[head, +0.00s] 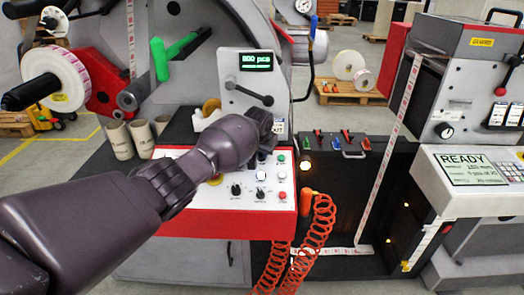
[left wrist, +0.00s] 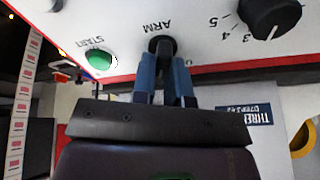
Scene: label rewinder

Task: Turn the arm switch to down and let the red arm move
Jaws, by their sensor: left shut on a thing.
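My left gripper (left wrist: 165,85) is at the control panel (head: 172,225), with its blue fingers shut on the black ARM switch (left wrist: 161,44). The label ARM is printed beside the switch, upside down in the left wrist view. In the head view my left gripper (head: 266,135) and wrist cover the switch, so its setting cannot be read. The red arm (head: 103,92) is at the upper left, next to the label roll (head: 65,75). My right gripper is not in view.
The green START button (left wrist: 100,61) and a numbered black dial (left wrist: 270,15) flank the switch. Below the panel hangs a coiled orange hose (head: 318,230). A green handle (head: 160,58) and cardboard cores (head: 118,140) are at left. A READY screen (head: 470,168) is at right.

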